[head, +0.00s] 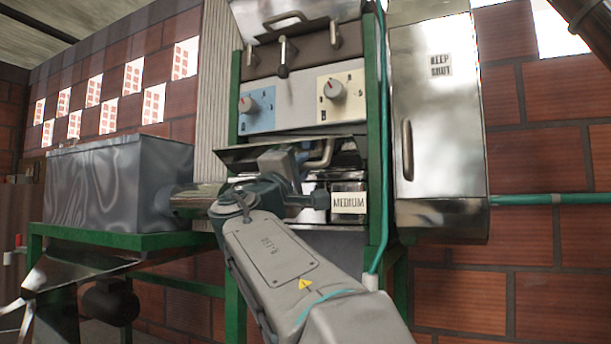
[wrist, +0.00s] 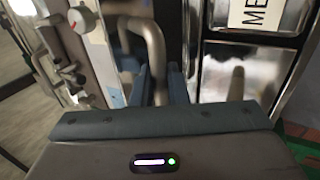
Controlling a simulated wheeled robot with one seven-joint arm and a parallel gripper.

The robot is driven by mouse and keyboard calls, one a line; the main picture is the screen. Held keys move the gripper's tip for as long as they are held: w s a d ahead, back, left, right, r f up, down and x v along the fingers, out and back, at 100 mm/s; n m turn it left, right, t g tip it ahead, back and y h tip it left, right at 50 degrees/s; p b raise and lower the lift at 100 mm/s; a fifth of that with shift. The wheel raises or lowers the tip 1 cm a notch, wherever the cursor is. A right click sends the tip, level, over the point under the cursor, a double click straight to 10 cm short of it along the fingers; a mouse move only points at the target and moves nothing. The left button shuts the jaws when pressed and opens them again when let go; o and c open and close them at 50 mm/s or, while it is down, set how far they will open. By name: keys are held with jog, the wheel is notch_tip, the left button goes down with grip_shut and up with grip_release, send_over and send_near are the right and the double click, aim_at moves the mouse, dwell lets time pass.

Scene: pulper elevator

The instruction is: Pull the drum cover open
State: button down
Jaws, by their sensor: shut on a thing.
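The drum cover (head: 345,157) is a metal panel low on the front of the machine, under the two dials. It carries a bent metal handle (head: 322,153), which also shows in the wrist view (wrist: 154,50). My gripper (head: 307,157) is at this handle. In the wrist view its two blue-grey fingers (wrist: 158,88) stand on either side of the bar, shut on it. My wrist and arm hide much of the cover's left and lower part in the head view. I cannot tell how far the cover stands open.
A dial on a blue plate (head: 247,106) and one on a cream plate (head: 334,89) sit above. A "MEDIUM" label (head: 348,203) is just right of my wrist. A "KEEP SHUT" cabinet (head: 440,130) stands right, a grey metal box (head: 115,187) left.

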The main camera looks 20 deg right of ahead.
jog(key=shift+w+d+f+b, duration=0.1)
jog(key=shift+w+f+b, duration=0.05)
jog(key=shift+f+b, duration=1)
jog(key=shift+f, duration=0.1)
jog(key=c, duration=1.5)
grip_release()
jog(key=shift+d, duration=0.1)
jog(key=v, duration=1.3)
jog(key=shift+a+f, duration=0.25)
jog(key=shift+a, duration=0.05)
